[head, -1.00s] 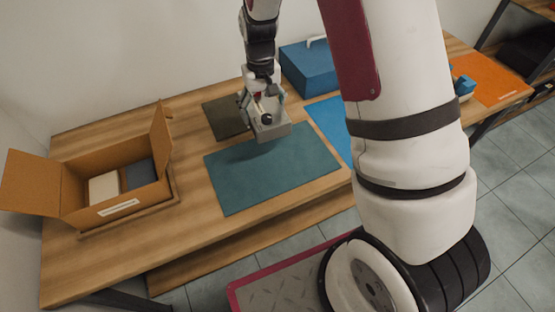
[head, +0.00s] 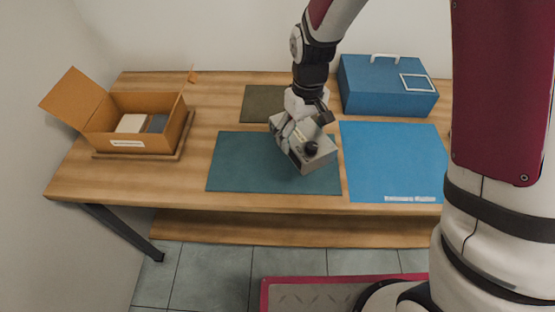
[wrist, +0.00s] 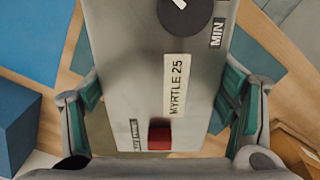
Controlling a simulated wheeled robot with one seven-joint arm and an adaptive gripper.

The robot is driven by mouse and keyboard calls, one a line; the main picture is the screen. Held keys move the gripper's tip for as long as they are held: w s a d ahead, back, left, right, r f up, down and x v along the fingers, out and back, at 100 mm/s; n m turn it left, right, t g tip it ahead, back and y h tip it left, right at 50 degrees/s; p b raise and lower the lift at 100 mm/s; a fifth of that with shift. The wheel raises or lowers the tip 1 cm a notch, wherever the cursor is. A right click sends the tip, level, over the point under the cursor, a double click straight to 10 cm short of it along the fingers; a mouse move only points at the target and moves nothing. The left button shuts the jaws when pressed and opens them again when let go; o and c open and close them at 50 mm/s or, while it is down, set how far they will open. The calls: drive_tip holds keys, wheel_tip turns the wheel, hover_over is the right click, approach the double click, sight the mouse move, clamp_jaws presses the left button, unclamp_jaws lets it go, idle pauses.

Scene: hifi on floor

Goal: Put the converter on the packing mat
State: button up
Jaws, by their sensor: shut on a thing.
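The grey metal box (head: 316,156), which I take to be the converter, has a black knob, a red switch and a label reading "MYRTLE 25", clear in the wrist view (wrist: 135,65). My gripper (head: 289,131) is shut on it, with a finger on each side. The box is tilted in the head view and appears above the right part of the teal mat (head: 240,165). Whether it touches the mat I cannot tell. A blue mat (head: 390,160) with small white lettering, too small to read, lies to the right. Which mat is the packing mat is not legible.
An open cardboard box (head: 127,144) with a white and a grey item inside stands at the left. A blue case (head: 385,90) with a white handle stands behind the blue mat. A small olive mat (head: 262,100) lies behind the teal mat. The blue mat is clear.

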drive_tip(key=s+a+f+n+b, duration=0.4)
drive_tip(key=s+a+n+b, duration=0.2)
drive_tip(key=s+a+n, duration=0.75)
drive_tip(key=m, duration=0.2)
hover_over(264, 168)
drive_tip(key=shift+a+f, duration=0.1)
drive_tip(key=shift+f, duration=2.55)
drive_tip(key=shift+f+b, duration=0.1)
drive_tip(key=shift+b, duration=0.2)
drive_tip(key=o, duration=1.9)
drive_tip(key=shift+o, duration=0.2)
